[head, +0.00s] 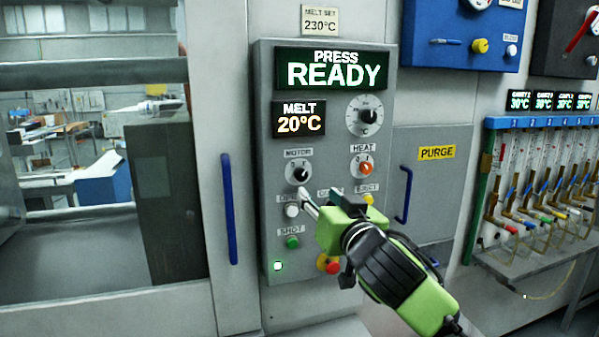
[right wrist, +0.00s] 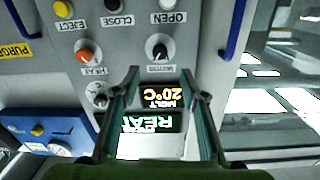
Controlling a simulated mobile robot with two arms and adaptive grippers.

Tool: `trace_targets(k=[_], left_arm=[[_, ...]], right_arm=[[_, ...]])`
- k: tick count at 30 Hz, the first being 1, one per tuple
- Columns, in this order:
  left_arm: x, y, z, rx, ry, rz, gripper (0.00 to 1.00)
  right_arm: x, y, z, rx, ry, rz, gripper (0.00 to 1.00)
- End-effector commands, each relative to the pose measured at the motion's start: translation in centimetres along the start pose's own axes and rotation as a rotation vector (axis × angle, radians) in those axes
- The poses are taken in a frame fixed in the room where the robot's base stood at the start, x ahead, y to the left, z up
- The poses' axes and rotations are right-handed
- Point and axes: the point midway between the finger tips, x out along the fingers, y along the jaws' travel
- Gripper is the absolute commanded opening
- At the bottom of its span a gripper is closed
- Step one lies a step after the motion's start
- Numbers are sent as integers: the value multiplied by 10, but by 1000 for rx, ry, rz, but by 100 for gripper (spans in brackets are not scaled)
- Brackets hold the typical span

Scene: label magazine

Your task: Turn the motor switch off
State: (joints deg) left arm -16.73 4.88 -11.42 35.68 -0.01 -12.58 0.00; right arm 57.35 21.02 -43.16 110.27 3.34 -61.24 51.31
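The motor switch (head: 298,173) is a black knob on a pale round dial, under the MOTOR label on the grey control panel (head: 265,215). Its white mark points to the upper right in the head view. In the right wrist view the motor switch (right wrist: 157,47) lies just beyond and between the fingertips. My right gripper (head: 304,194) is just below the knob in the head view, with its fingers toward the panel. In the right wrist view my right gripper (right wrist: 160,75) has its fingers apart with nothing between them. Contact with the knob cannot be made out. My left gripper is not in view.
The heat knob (head: 365,168) is right of the motor switch. The white button (head: 291,210), green shot button (head: 292,242) and red emergency button (head: 331,267) are lower. The display (head: 333,70) reads PRESS READY. Blue handles (head: 229,210) stand on both sides.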

Motion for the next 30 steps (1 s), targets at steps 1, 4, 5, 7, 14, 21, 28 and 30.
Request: trace_targets(k=[1, 4, 5, 7, 14, 21, 28, 30], left_arm=[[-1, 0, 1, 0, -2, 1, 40], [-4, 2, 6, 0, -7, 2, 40], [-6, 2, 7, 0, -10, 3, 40], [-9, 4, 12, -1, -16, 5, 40], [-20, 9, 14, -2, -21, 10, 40], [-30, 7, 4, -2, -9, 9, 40], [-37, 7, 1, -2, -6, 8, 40], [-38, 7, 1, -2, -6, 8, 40]], right_arm=[[1, -1, -3, -1, 3, 0, 40], [10, -1, -3, 0, 2, 0, 40], [14, -1, -3, 0, 1, 0, 40], [24, -1, -4, 0, 1, 1, 40], [63, -1, -5, -1, 2, 0, 40], [100, 0, -4, -1, 2, 1, 40], [125, -1, -4, 0, 2, -1, 40], [130, -1, -3, -1, 2, -1, 40]])
